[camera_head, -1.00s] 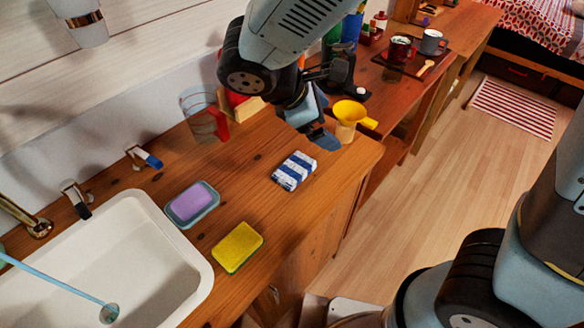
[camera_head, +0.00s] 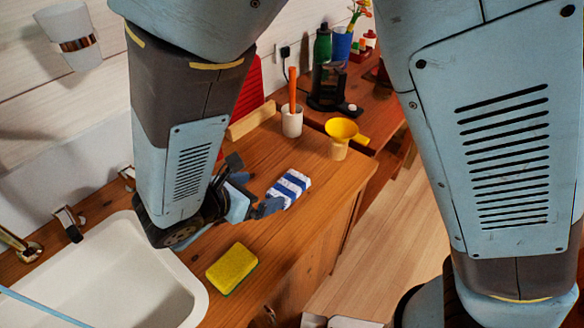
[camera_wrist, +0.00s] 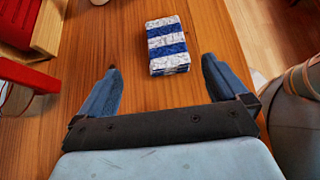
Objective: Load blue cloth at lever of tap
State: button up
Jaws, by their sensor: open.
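The blue-and-white striped cloth (camera_head: 289,190), a folded block, lies flat on the wooden counter. It also shows in the wrist view (camera_wrist: 167,45), ahead of and between my fingertips. My gripper (camera_head: 255,190) is open and empty, low over the counter on the sink side of the cloth. In the wrist view my gripper (camera_wrist: 160,66) has its fingers wide apart, short of the cloth. The brass tap (camera_head: 22,248) is at the far left by the sink. A metal fitting with a dark lever (camera_head: 70,224) stands near it; another fitting (camera_head: 127,174) is mostly hidden by my arm.
The white sink (camera_head: 110,285) is at lower left. A yellow sponge (camera_head: 232,268) lies on the front counter. A yellow funnel (camera_head: 342,130) and a white cup (camera_head: 291,122) stand beyond the cloth. A red item (camera_wrist: 30,75) is left of my gripper. My arm hides the purple soap.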

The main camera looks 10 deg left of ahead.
aim_at(287, 185)
jog(key=x, duration=0.8)
jog(key=shift+w+d+f, duration=0.1)
jog(key=shift+d+f, duration=0.05)
jog(key=shift+d, duration=0.35)
jog(key=shift+w+d+f, duration=0.25)
jog(key=shift+w+f, duration=0.1)
jog(key=shift+w, duration=0.2)
jog(key=c, duration=1.1)
